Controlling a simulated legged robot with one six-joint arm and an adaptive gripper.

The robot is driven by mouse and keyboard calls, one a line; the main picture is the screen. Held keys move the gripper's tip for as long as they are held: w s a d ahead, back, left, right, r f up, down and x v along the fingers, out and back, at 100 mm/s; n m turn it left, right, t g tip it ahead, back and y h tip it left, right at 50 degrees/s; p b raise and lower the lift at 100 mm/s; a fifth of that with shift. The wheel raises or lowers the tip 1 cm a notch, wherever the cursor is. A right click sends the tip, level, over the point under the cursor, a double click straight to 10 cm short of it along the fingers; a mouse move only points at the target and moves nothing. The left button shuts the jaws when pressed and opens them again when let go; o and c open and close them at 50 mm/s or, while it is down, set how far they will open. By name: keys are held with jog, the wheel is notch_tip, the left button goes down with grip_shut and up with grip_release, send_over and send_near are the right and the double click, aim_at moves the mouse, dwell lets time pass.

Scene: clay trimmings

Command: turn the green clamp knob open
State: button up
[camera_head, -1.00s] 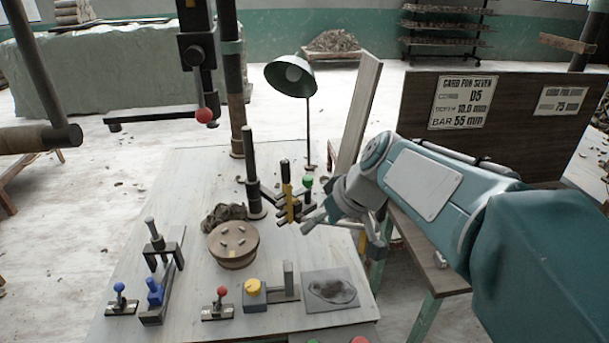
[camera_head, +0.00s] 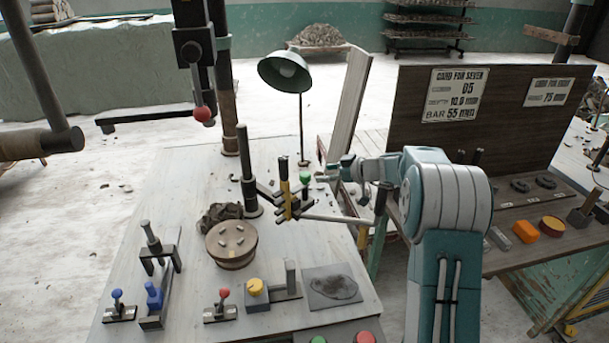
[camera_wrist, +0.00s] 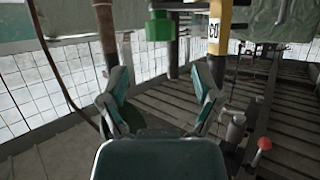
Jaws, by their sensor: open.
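The green clamp knob (camera_head: 305,177) sits on the clamp beside a dark upright post (camera_head: 247,170), near the yellow bar (camera_head: 284,190) in the head view. In the wrist view the green knob (camera_wrist: 160,27) hangs at the top, next to the yellow piece (camera_wrist: 220,30) with dark lettering. My gripper (camera_wrist: 162,85) is open and empty, its two fingers spread. The knob appears above and beyond the fingertips, not between them. In the head view my gripper (camera_head: 333,176) is just right of the knob, small and partly confused with the clamp's dark parts.
A round wooden block (camera_head: 232,248) and a dark clay heap (camera_head: 222,215) lie left of the clamp. A green lamp (camera_head: 287,72) stands behind it. Red-knobbed (camera_head: 223,293) and blue-knobbed (camera_head: 117,293) fixtures stand at the front. A pale board (camera_head: 348,110) rises behind my gripper.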

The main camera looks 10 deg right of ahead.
aim_at(307, 174)
jog(key=x, duration=0.7)
jog(key=shift+w+a+f, duration=0.1)
jog(key=shift+f, duration=0.05)
grip_shut()
